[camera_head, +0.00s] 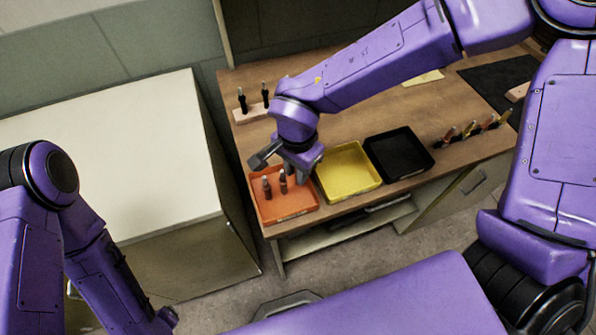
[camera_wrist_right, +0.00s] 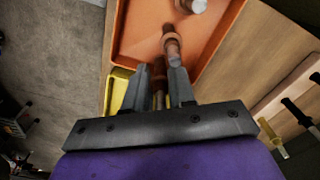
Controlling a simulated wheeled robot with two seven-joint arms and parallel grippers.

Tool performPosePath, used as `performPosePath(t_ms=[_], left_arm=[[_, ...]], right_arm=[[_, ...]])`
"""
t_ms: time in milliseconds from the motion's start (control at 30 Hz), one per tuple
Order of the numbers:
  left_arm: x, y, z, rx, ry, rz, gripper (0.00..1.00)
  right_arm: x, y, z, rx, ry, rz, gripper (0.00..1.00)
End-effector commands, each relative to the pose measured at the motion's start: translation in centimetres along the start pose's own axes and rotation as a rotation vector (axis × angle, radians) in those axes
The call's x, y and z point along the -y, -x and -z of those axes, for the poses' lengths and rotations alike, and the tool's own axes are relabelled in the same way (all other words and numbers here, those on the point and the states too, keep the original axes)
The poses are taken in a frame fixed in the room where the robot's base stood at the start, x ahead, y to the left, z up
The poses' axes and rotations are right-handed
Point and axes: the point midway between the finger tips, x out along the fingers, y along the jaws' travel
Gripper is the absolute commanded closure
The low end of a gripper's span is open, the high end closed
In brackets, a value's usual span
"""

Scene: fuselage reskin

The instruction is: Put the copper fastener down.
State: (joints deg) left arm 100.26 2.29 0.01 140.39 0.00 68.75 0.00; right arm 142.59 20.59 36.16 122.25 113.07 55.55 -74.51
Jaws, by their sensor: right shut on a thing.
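My right gripper (camera_head: 300,178) points down over the orange tray (camera_head: 293,211), near its right side. In the right wrist view its two fingers (camera_wrist_right: 161,88) are shut on a copper fastener (camera_wrist_right: 159,72). In the head view the held fastener is hidden or cannot be told apart from the fingers. Two other copper-coloured fasteners, one at the left (camera_head: 266,187) and one nearer the gripper (camera_head: 283,182), stand upright in the orange tray. Whether the held fastener touches the tray floor I cannot tell. My left arm shows at the lower left, its gripper out of view.
A yellow tray (camera_head: 348,171) and a black tray (camera_head: 399,154) stand to the right of the orange one on the wooden bench (camera_head: 345,124). A rack (camera_head: 250,114) with dark-handled items stands behind. More tools (camera_head: 470,131) stand at the right. A white-topped cabinet (camera_head: 120,150) is at the left.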

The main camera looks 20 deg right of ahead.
Motion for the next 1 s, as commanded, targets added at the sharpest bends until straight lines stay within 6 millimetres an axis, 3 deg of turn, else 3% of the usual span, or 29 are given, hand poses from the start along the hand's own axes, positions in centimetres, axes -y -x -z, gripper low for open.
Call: performPosePath(t_ms=[133, 500, 533, 600, 867, 1000], left_arm=[[0.0, 0.4, 0.2, 0.000, 0.000, 0.000, 0.26], [0.0, 0.3, 0.1, 0.000, 0.000, 0.000, 0.26], [0.0, 0.3, 0.1, 0.000, 0.000, 0.000, 0.26], [0.0, 0.3, 0.1, 0.000, 0.000, 0.000, 0.26], [0.0, 0.3, 0.2, 0.000, 0.000, 0.000, 0.26], [0.0, 0.3, 0.2, 0.000, 0.000, 0.000, 0.26]], right_arm=[[-0.1, -1.8, 0.0, -0.002, 0.002, -0.002, 1.00], [-0.1, -2.3, 0.1, 0.000, 0.001, 0.000, 1.00], [-0.1, -2.2, 0.1, 0.000, 0.001, 0.000, 0.66], [-0.1, -2.2, 0.1, -0.001, 0.001, 0.000, 0.51], [-0.1, -2.1, 0.1, -0.001, 0.001, 0.000, 0.51], [0.0, -0.7, 0.1, 0.001, -0.002, 0.004, 0.51]])
